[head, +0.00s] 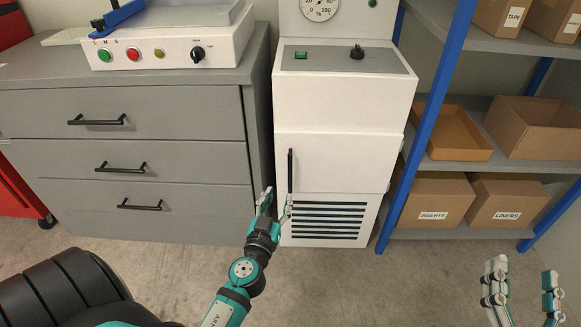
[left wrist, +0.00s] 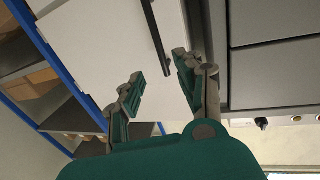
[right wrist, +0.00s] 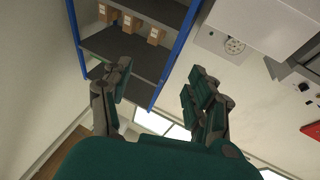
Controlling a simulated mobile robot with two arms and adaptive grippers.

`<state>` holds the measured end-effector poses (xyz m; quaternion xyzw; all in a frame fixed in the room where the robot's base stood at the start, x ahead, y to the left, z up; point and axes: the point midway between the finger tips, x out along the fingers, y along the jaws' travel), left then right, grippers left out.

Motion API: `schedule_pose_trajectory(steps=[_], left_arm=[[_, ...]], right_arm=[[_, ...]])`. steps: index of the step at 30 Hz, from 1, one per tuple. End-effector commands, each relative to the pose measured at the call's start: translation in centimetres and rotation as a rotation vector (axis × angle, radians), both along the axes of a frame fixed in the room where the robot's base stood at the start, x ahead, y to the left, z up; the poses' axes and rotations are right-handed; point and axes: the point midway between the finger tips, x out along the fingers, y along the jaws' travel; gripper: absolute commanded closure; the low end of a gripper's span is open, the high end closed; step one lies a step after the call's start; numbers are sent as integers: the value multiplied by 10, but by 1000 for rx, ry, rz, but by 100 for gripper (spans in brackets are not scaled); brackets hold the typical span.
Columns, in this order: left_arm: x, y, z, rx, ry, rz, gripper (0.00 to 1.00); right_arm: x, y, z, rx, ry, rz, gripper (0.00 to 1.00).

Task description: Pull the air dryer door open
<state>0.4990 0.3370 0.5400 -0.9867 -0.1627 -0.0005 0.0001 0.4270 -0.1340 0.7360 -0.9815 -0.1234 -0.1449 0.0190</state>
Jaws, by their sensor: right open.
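The air dryer (head: 340,95) is a tall white cabinet with a dial on top and a grey control strip. Its door (head: 340,163) is a white panel above the dark vent slots and looks closed. A black vertical handle (head: 290,171) sits at the door's left edge. My left gripper (head: 275,203) is open at the lower end of the handle. In the left wrist view the handle (left wrist: 157,40) points down between the spread fingers, with its end beyond the fingertips; contact is not visible. My right gripper (head: 523,275) is open and empty at the lower right, away from the dryer.
A grey drawer cabinet (head: 150,150) with black handles stands close on the dryer's left. A shelf rack with blue posts (head: 428,120) stands on its right, holding cardboard boxes (head: 435,200) and an orange tray (head: 450,135). The floor (head: 390,285) in front is clear.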

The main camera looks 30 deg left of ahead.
Motion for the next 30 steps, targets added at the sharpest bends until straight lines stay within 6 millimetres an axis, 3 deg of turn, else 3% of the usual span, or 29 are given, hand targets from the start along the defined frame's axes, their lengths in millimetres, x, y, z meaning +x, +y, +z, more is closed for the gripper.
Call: schedule_pose_trajectory(steps=[9, 15, 21, 30], left_arm=[[65, 22, 3, 3, -2, 0, 64], [98, 34, 0, 1, -1, 0, 64], [114, 39, 0, 0, 0, 0, 64], [117, 40, -1, 0, 1, 0, 64]], right_arm=[[4, -7, -53, -81, 306, -18, 41], [3, -9, -64, -93, 353, -21, 41], [3, -8, -63, -92, 347, -21, 41], [3, -8, -62, -90, 345, -21, 41]])
